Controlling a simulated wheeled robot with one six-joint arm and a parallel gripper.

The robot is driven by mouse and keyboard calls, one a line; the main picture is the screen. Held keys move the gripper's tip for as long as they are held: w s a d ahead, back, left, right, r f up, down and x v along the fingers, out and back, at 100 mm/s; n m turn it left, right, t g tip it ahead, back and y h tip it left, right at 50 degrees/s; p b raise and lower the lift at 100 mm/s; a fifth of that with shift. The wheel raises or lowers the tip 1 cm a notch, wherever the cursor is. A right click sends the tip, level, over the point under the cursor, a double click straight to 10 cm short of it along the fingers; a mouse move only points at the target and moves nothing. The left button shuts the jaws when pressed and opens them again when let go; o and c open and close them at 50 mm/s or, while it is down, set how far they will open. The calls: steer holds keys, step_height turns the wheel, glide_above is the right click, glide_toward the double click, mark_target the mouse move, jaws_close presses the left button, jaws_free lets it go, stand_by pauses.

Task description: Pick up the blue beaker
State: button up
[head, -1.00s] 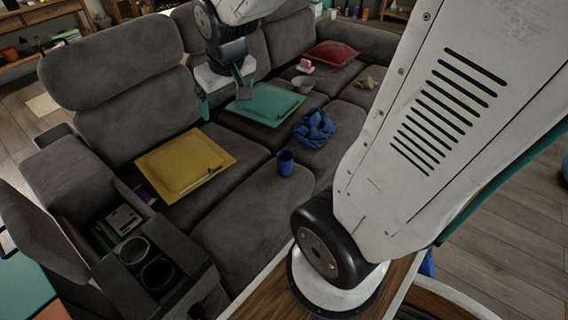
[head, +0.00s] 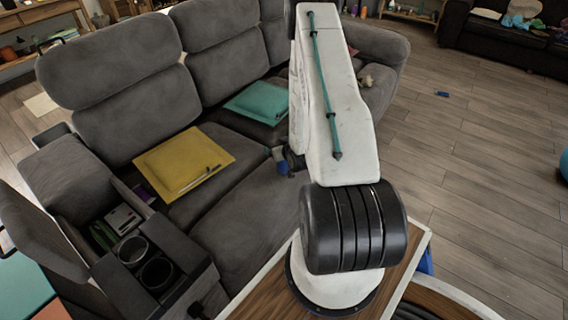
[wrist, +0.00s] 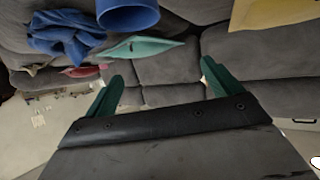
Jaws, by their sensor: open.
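The blue beaker (head: 283,168) stands on the grey sofa seat, just left of my arm in the head view and partly covered by my gripper parts. In the wrist view the blue beaker (wrist: 128,14) is at the top edge, cut off by the frame. My gripper (wrist: 160,85) is open, its two teal fingers apart with nothing between them. The beaker lies beyond the fingertips, toward the left finger's side, not between them. In the head view the gripper is mostly hidden behind my arm.
A crumpled blue cloth (wrist: 65,34) lies near the beaker. The sofa console (head: 150,262) has cup holders. Open wooden floor is at right.

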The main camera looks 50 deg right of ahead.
mark_target(284, 162)
steer(key=s+f+m+t+h, duration=0.1)
steer(key=s+f, duration=0.4)
steer(key=f, duration=0.1)
steer(key=x, duration=0.7)
steer(key=shift+d+f, duration=0.2)
steer(key=shift+f, duration=0.05)
steer(key=c, duration=1.1)
